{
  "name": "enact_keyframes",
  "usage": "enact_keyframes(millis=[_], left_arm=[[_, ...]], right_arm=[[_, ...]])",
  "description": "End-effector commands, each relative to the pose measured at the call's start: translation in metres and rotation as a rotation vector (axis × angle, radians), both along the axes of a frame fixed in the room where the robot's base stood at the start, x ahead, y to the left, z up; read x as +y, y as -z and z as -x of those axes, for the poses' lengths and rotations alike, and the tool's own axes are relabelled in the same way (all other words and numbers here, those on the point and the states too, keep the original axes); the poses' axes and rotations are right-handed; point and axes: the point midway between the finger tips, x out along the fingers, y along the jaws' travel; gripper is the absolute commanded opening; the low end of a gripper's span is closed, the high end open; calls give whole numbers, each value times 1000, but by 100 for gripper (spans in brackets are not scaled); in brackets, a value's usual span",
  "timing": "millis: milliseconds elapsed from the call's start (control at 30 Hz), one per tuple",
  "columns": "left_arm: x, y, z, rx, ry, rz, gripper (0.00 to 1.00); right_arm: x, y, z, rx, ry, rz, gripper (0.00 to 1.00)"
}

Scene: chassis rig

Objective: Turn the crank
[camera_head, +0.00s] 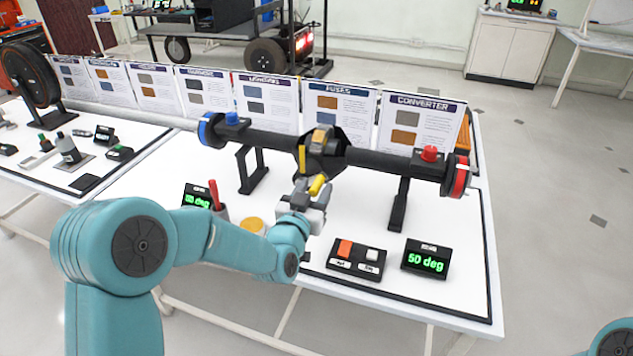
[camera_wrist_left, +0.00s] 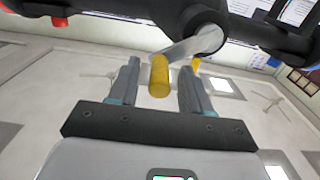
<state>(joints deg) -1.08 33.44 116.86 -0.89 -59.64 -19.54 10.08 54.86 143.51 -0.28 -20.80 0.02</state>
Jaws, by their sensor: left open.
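The crank is at the middle of the black axle rig (camera_head: 375,160). Its yellow handle (camera_head: 317,185) shows just above my left gripper (camera_head: 308,193). In the left wrist view the yellow handle (camera_wrist_left: 159,76) lies between the two open fingers of my left gripper (camera_wrist_left: 157,85), with gaps on both sides. A grey crank arm (camera_wrist_left: 185,48) runs from the handle to the round black hub (camera_wrist_left: 207,38). My left gripper is open and holds nothing. My right gripper is out of view; only a bit of my right arm shows at the bottom right corner.
Black stands (camera_head: 399,208) support the axle. Poster cards (camera_head: 335,115) line the back.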

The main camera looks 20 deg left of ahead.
Motion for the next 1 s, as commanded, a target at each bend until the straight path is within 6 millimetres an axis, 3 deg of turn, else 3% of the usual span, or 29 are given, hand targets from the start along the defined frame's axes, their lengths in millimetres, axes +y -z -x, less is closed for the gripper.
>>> enact_keyframes(millis=[133,433,467,600,1000], left_arm=[[0,0,-13,0,0,0,48],[-1,0,-16,0,0,0,48],[-1,0,-16,0,0,0,45],[-1,0,-16,0,0,0,0],[-2,5,-16,-2,0,-42,0]], right_arm=[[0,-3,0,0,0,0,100],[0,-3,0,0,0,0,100],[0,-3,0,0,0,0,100],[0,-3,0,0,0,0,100],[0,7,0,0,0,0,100]])
